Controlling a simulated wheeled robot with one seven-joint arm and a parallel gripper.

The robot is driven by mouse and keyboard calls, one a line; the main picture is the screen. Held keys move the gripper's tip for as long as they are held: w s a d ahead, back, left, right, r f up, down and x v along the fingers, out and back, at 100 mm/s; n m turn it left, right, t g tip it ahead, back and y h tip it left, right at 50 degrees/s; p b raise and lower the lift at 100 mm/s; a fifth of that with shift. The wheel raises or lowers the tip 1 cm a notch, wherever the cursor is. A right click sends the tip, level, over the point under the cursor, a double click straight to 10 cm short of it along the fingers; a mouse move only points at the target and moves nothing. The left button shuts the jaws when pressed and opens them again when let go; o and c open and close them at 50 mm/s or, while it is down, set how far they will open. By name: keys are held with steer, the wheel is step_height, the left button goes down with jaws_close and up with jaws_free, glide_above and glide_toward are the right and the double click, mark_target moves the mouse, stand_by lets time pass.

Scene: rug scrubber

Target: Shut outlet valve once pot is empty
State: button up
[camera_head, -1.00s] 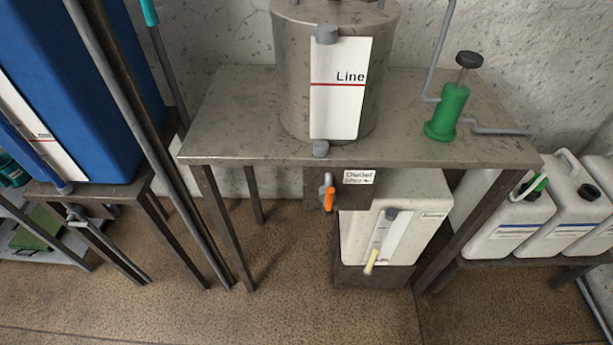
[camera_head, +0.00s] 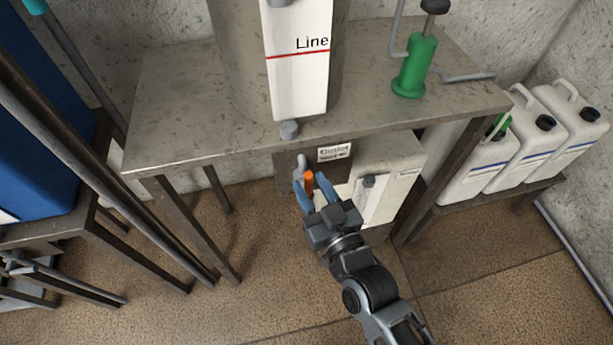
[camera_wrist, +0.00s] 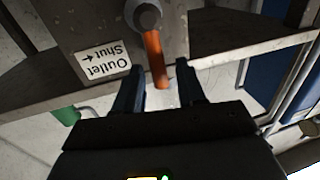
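The outlet valve has a grey body (camera_head: 300,168) and an orange handle (camera_head: 308,181), under the front edge of the metal table. A label (camera_head: 334,153) beside it reads "Outlet" and "Shut" with an arrow. My gripper (camera_head: 310,184) is open at the valve, a blue finger on either side of the handle. In the wrist view the orange handle (camera_wrist: 154,60) reaches between the spread fingers, with gaps on both sides. The metal pot (camera_head: 236,55) stands on the table above. Its white gauge panel (camera_head: 299,85) has a red line marked "Line"; I cannot make out any liquid level.
A white container (camera_head: 395,160) sits under the table behind my gripper. A green pump (camera_head: 414,65) stands on the tabletop (camera_head: 170,110). White jugs (camera_head: 520,145) are at right, a blue tank (camera_head: 40,150) at left. Table legs flank the open floor.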

steer(key=shift+x, duration=1.15)
steer(key=shift+c, duration=0.2)
jaws_close()
